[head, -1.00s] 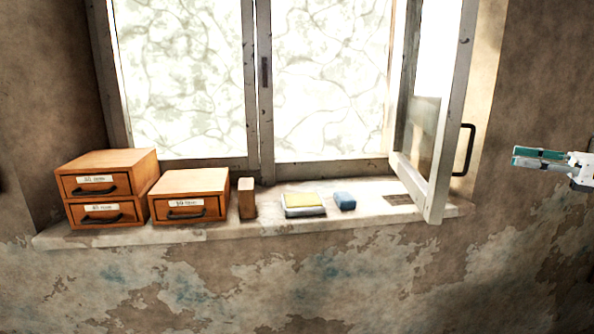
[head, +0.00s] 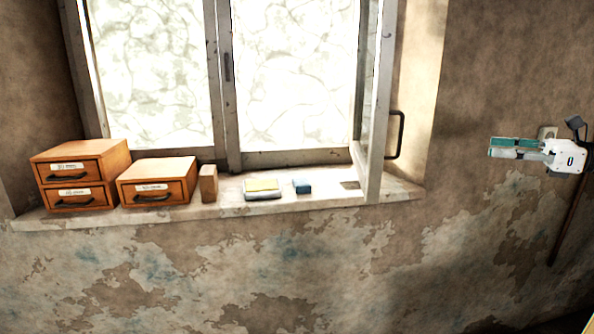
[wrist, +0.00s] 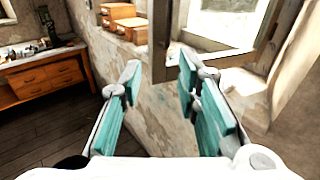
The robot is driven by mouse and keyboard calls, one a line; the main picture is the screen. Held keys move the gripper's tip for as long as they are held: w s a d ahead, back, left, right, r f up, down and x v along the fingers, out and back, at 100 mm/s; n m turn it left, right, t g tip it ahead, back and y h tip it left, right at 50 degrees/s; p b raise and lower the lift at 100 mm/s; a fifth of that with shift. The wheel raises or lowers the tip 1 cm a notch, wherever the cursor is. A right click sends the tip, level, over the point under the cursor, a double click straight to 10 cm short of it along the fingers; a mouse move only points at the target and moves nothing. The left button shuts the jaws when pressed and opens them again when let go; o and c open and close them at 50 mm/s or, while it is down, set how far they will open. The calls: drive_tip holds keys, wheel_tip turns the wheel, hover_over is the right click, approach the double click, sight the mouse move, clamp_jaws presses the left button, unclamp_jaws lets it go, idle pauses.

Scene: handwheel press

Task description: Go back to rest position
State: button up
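My gripper (head: 489,147) is at the right of the head view, in front of the bare wall and right of the window. It holds nothing. In the wrist view its two teal-padded fingers (wrist: 159,66) stand apart with an empty gap between them. The open window sash (head: 374,110) with its dark handle (head: 397,135) swings out from the right of the frame. In the head view a clear gap of wall separates my gripper from the handle.
The wrist view also shows a wooden cabinet (wrist: 45,80) at left and open floor (wrist: 60,130).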

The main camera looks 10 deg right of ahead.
drive_tip(key=s+a+n+g+h, duration=0.2)
drive_tip(key=a+n+g+h, duration=0.15)
drive_tip(key=a, duration=0.95)
drive_tip(key=s+a+n+g+h, duration=0.1)
drive_tip(key=a+n+g+h, duration=0.3)
drive_tip(key=a, duration=1)
drive_tip(key=s+a+f+n+h, duration=0.2)
drive_tip(key=s+a+f+n, duration=0.1)
drive_tip(key=s+a+n, duration=0.6)
drive_tip(key=s+f+n+t+h, duration=0.2)
drive_tip(key=s+f+n+h, duration=0.2)
drive_tip(key=s+n, duration=0.5)
drive_tip(key=s+f, duration=0.2)
drive_tip(key=s, duration=0.4)
drive_tip(key=shift+s, duration=0.15)
